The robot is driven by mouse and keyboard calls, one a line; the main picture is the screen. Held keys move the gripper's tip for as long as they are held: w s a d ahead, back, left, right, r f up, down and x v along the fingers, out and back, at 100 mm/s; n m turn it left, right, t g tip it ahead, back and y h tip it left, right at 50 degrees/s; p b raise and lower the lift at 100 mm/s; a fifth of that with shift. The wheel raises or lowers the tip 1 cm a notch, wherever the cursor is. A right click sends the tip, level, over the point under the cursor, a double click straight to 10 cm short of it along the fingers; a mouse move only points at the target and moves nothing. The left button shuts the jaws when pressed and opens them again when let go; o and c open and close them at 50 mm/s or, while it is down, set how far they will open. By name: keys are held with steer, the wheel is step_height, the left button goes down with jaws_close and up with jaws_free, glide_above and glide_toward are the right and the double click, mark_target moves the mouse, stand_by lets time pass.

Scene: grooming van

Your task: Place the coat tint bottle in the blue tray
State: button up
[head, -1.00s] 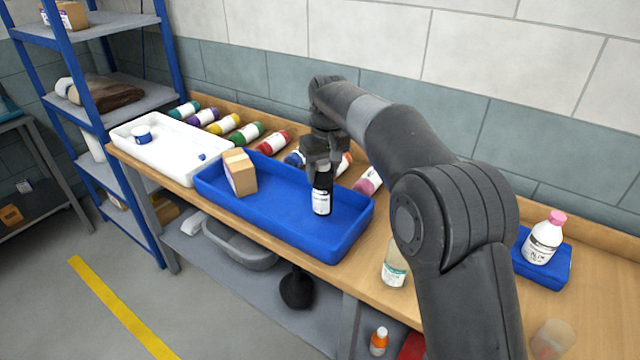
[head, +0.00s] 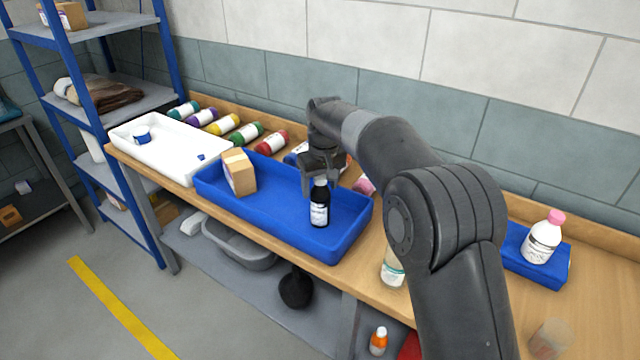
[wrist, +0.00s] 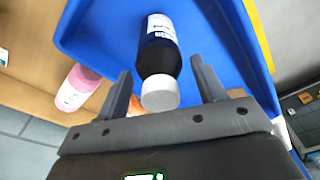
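A dark bottle with a white label and a light cap (head: 319,205), which looks like the coat tint bottle, stands upright in the right part of the blue tray (head: 275,222). My gripper (head: 320,181) is open just above and behind it. In the wrist view the bottle (wrist: 158,52) lies between the two spread fingers (wrist: 163,88), with a gap on each side, so they do not hold it. The blue tray (wrist: 95,30) surrounds it there.
A cardboard box (head: 239,172) stands in the tray's left part. A white tray (head: 170,150) is to the left. Several coloured bottles lie along the wall. A clear bottle (head: 392,268) stands beside my arm.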

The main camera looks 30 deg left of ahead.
steer(key=shift+o, duration=0.4)
steer(key=shift+r, duration=0.15)
steer(key=r, duration=0.7)
steer(key=d+r, duration=0.1)
steer(key=r, duration=0.3)
steer(key=shift+s+d+r, duration=0.1)
steer(key=shift+s+r, duration=0.2)
steer(key=shift+r, duration=0.2)
steer(key=shift+d, duration=0.2)
steer(key=s+d+r+m+t, duration=0.1)
steer(key=d+r+m, duration=0.25)
steer(key=d, duration=1.25)
steer(key=s+d+r+m+t, duration=0.2)
steer(key=d+r, duration=0.3)
steer(key=d, duration=1)
steer(key=s+d+f+m+t, duration=0.1)
steer(key=s+d+f+m, duration=0.2)
steer(key=s+d, duration=0.7)
steer(key=s+d+f+m+t+h, duration=0.1)
steer(key=s+d+f+m, duration=0.2)
steer(key=s+d+f, duration=0.5)
steer(key=s+d, duration=0.1)
steer(key=d, duration=0.3)
steer(key=shift+s+m, duration=0.35)
